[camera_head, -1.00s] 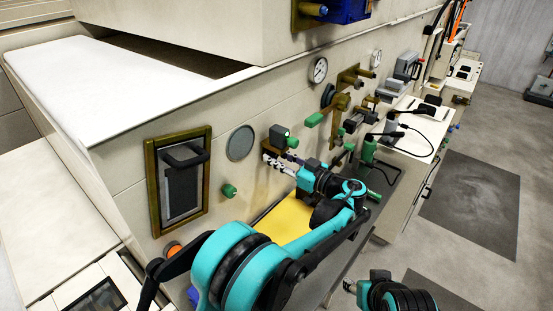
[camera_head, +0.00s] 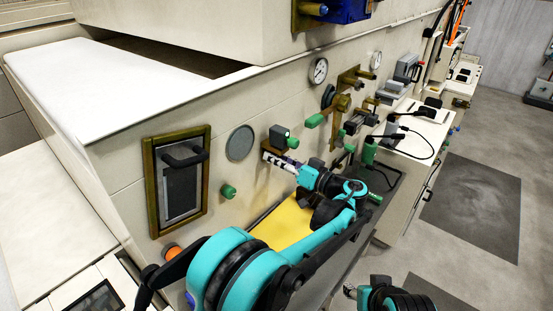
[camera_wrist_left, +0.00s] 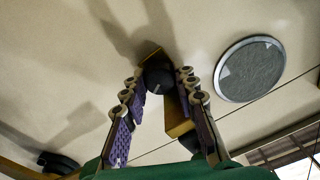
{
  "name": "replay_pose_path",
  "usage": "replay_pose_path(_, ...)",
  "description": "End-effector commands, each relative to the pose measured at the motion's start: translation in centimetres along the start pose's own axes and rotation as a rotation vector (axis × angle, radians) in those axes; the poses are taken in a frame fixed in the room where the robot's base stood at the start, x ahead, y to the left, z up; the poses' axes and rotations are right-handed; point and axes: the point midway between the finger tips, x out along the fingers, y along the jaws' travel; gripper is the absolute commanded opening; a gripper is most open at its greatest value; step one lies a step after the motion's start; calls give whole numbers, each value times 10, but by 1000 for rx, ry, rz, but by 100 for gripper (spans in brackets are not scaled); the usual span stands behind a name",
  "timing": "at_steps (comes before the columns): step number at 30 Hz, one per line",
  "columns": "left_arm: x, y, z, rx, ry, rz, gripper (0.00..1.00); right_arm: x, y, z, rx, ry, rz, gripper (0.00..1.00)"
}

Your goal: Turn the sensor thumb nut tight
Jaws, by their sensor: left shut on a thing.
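The sensor (camera_head: 281,137), a dark box with a green end, sits on a brass bracket on the cream hopper wall. My left gripper (camera_head: 266,157) is just below it. In the left wrist view, the dark round thumb nut (camera_wrist_left: 158,77) lies between the fingertips of my left gripper (camera_wrist_left: 160,82), beside a brass piece. The fingers are shut on the nut, and the head view hides the nut behind them. My right gripper (camera_head: 351,290) is low in the head view, away from the wall. Its jaws are too small to read.
A round grey disc (camera_head: 240,143) and a green knob (camera_head: 228,191) are on the wall to the left. A gauge (camera_head: 319,70) and a green-handled brass valve (camera_head: 316,121) are to the right. A yellow surface (camera_head: 283,222) lies below my left arm.

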Motion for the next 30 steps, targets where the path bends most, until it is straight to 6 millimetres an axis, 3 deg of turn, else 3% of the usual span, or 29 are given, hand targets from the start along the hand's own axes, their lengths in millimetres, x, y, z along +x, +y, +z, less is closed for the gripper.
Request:
replay_pose_path(7, 0, 0, -1, -1, 2, 1, 0, 0, 0, 0, 0, 0, 0, 45)
replay_pose_path(8, 0, 0, -1, -1, 2, 1, 31, 0, 0, 0, 0, 0, 0, 45)
replay_pose_path(10, 0, 0, -1, -1, 2, 1, 49, 0, 0, 0, 0, 0, 0, 45)
replay_pose_path(20, -2, 0, 0, -2, 1, 1, 49, 0, 0, 0, 0, 0, 0, 45)
replay_pose_path(30, -54, 1, 0, -1, 2, 3, 49, 0, 0, 0, 0, 0, 0, 45)
